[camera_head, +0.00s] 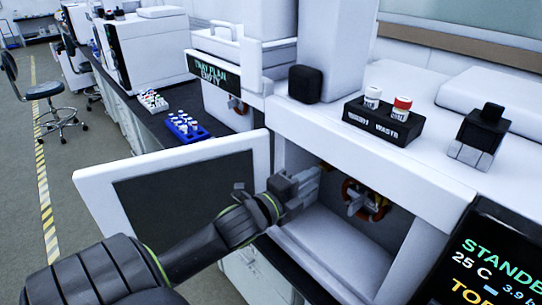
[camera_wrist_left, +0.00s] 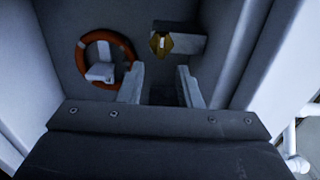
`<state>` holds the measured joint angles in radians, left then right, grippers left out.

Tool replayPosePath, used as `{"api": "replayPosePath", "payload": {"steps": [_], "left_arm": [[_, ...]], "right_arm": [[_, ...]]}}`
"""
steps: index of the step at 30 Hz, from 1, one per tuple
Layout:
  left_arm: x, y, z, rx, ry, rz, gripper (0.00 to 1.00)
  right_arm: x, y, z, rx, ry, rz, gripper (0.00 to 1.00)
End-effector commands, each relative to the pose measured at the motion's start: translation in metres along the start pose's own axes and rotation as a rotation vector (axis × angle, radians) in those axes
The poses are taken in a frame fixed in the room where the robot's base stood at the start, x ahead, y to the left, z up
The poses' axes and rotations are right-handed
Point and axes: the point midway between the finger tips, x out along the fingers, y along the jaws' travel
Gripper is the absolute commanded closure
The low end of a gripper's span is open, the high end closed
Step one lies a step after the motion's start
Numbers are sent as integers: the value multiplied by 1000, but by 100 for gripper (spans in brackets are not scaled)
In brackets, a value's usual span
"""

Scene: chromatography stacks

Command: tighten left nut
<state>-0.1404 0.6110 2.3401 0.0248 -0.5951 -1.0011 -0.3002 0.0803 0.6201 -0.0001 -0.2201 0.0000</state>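My left gripper (camera_head: 312,180) reaches into the open compartment of the white instrument in the head view. In the left wrist view its two fingers (camera_wrist_left: 160,86) stand apart with nothing between them. A gold hex nut (camera_wrist_left: 161,43) sits on a grey block ahead of the fingers, beyond their tips and apart from them. An orange ring (camera_wrist_left: 85,72) with a grey fitting is beside it on the back wall. The ring also shows in the head view (camera_head: 377,206), right of my gripper. My right gripper is out of view.
The compartment's open door (camera_head: 180,190) stands left of my arm. The compartment walls and floor (camera_head: 335,255) surround the gripper closely. A black holder (camera_head: 383,124) with two capped bottles stands on top. A blue rack (camera_head: 187,126) is on the bench at left.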

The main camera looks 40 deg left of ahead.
Motion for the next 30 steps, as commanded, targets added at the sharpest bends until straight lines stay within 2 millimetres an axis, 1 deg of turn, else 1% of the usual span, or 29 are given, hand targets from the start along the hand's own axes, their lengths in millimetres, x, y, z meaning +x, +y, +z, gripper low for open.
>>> {"api": "replayPosePath", "payload": {"steps": [1, 3, 12, 18, 24, 30], "left_arm": [[-11, 2, 0, 4, 3, 3, 68], [-24, 1, 0, 4, 1, 4, 68], [-71, 0, -1, 3, 3, 5, 68], [-96, -2, 0, -1, 0, 5, 68], [-115, -2, 0, -3, -3, 1, 68], [-125, -1, 0, -3, 0, 1, 68]], "right_arm": [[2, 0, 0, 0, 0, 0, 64], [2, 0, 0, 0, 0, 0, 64], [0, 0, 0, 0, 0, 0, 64], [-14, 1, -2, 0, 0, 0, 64], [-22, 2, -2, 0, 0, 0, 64], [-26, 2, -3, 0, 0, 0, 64]]}}
